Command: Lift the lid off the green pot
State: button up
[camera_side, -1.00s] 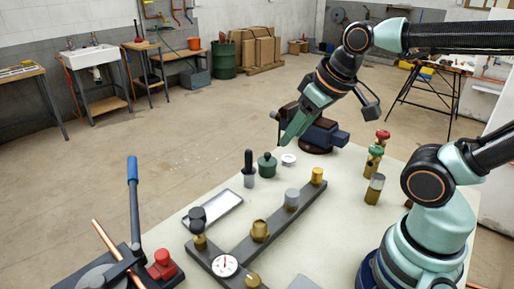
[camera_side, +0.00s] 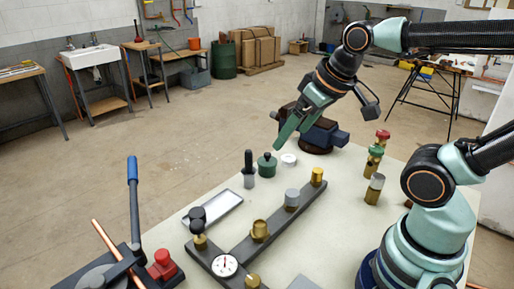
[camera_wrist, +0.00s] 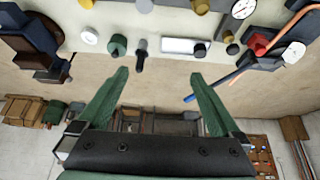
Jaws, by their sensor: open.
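The green pot (camera_side: 267,167) stands upright on the pale bench top, with its lid on and a small dark knob on top. In the wrist view the green pot (camera_wrist: 118,45) is just beyond the tip of the left finger. My gripper (camera_side: 283,141) is above and slightly to the right of the pot in the side view, apart from it. In the wrist view my gripper (camera_wrist: 160,74) has its two green fingers spread wide with nothing between them.
A dark-handled tool in a grey holder (camera_side: 249,170) stands close left of the pot. A small white dish (camera_side: 289,160) is close right. A vise (camera_side: 318,133) stands behind. A shallow tray (camera_side: 216,209) and a dark fixture bar (camera_side: 275,222) lie in front.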

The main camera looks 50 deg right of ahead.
jog(key=w+d+r+m+g, duration=0.1)
jog(key=w+d+m, duration=0.1)
jog(key=w+m, duration=0.25)
jog(key=m+g, duration=0.5)
jog(key=m, duration=0.9)
send_over(267, 154)
notch_tip(267, 154, down, 10)
jog(key=shift+n, duration=0.25)
jog(key=f, duration=0.6)
jog(key=shift+a+f, duration=0.3)
jog(key=shift+d+f, duration=0.2)
jog(key=shift+f, duration=1.15)
jog(key=shift+d+f, duration=0.2)
jog(key=shift+f, duration=1.1)
jog(key=c, duration=1.2)
